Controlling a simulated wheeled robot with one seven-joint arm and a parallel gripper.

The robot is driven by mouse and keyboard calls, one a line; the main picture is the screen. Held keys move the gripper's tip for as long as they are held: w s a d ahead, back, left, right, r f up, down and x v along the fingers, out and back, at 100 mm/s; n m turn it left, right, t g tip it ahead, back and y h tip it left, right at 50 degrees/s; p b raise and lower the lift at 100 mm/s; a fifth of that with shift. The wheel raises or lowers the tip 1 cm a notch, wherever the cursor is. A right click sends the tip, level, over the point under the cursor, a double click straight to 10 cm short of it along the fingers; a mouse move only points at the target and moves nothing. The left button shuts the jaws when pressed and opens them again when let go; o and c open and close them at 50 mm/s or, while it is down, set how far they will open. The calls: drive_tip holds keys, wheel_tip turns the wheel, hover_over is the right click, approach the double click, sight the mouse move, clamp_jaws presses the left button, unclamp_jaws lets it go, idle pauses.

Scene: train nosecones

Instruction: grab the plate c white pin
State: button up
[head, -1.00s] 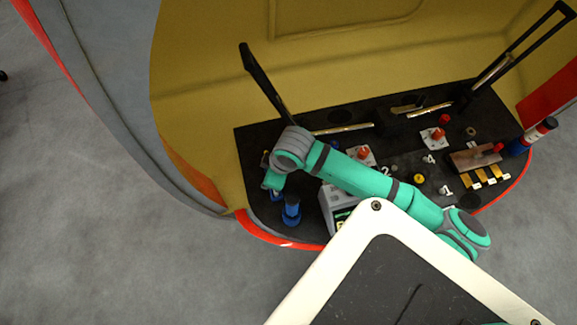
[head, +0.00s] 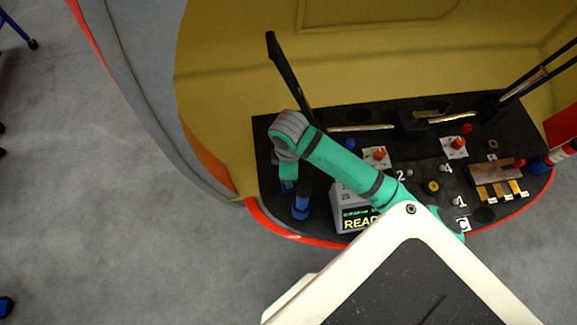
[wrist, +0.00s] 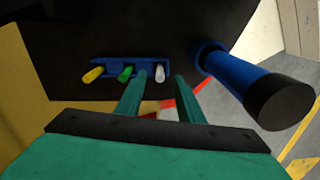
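In the wrist view a blue plate (wrist: 112,65) on the black panel carries a yellow pin (wrist: 93,74), a green pin (wrist: 125,73) and a white pin (wrist: 161,74). No letter on this plate is readable. My gripper (wrist: 160,77) is open, with one fingertip left and one right of the white pin. The fingers look apart from it; their depth relative to the pin is hard to judge. In the head view my gripper (head: 288,184) points down at the console's left end, and the plate is hidden there.
A thick blue handle with a black end (wrist: 260,90) juts out close right of the fingers. It also shows in the head view (head: 301,207). The black console (head: 330,115) holds a display box (head: 352,212), orange knobs and black levers.

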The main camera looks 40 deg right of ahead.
wheel_tip(320, 180, down, 5)
drive_tip(key=shift+a, duration=0.15)
clamp_jaws()
drive_tip(key=shift+w, duration=0.1)
